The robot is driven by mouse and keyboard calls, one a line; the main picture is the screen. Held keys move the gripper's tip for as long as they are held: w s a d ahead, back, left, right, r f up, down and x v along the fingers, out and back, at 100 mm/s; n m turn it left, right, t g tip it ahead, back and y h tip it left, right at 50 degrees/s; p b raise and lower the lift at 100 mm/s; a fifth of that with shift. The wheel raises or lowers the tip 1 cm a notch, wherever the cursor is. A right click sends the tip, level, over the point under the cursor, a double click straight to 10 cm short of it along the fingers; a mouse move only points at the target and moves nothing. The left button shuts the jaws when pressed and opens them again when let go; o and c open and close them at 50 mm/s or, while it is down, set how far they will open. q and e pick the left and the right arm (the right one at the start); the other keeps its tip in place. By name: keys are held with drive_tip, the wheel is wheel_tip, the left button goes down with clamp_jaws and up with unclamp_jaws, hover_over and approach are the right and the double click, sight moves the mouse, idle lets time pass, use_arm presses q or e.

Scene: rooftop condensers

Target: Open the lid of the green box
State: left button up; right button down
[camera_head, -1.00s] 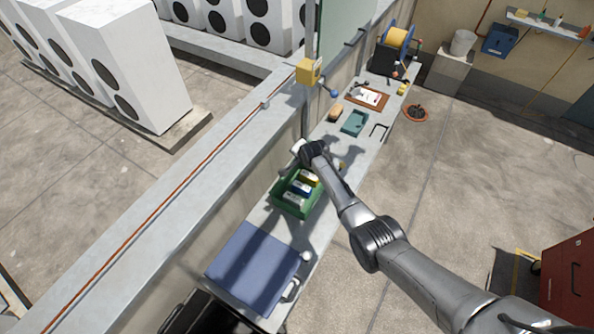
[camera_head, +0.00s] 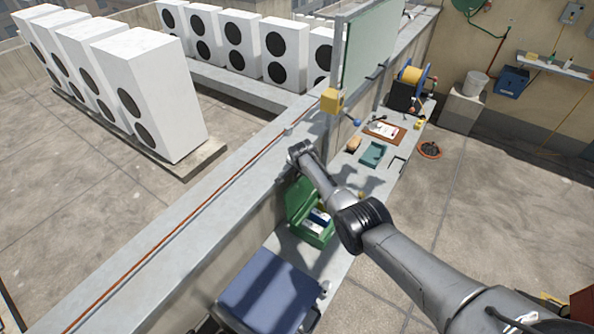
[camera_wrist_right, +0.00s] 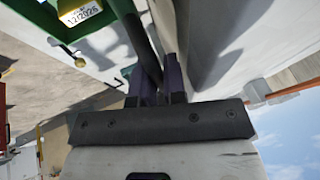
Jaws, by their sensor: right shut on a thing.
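The green box (camera_head: 325,238) stands on the ledge shelf in the head view, with blue and white packs (camera_head: 316,222) inside. Its green lid (camera_head: 297,196) stands raised, roughly upright, along the wall side, so the box is open. My right arm reaches over the box, and its wrist hides part of the lid. My left gripper is not in view.
A blue case (camera_head: 268,290) lies on the shelf nearer me.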

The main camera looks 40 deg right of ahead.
drive_tip(key=c, duration=1.6)
unclamp_jaws()
drive_tip(key=o, duration=0.4)
drive_tip(key=shift+s+d+f, duration=0.1)
drive_tip(key=shift+s, duration=0.05)
drive_tip(key=shift+r, duration=0.2)
